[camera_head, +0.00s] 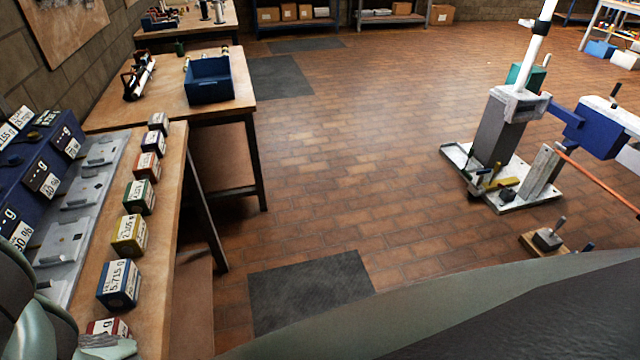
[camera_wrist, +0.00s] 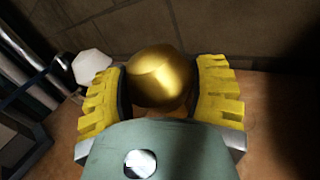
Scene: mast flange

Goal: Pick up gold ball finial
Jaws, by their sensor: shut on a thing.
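The gold ball finial (camera_wrist: 160,78) is a shiny round ball in the middle of the wrist view. My gripper (camera_wrist: 160,95) has its yellow ribbed fingers on the ball's left and right sides, shut on it. In the head view I cannot make out the finial or the fingertips.
In the wrist view, a white knob (camera_wrist: 92,67) and metal tubes stand at left, with a block wall (camera_wrist: 240,30) behind. In the head view, a bench with several labelled boxes (camera_head: 128,235) is at left, a blue bin (camera_head: 209,81) stands beyond, and open brick floor (camera_head: 330,170) fills the middle.

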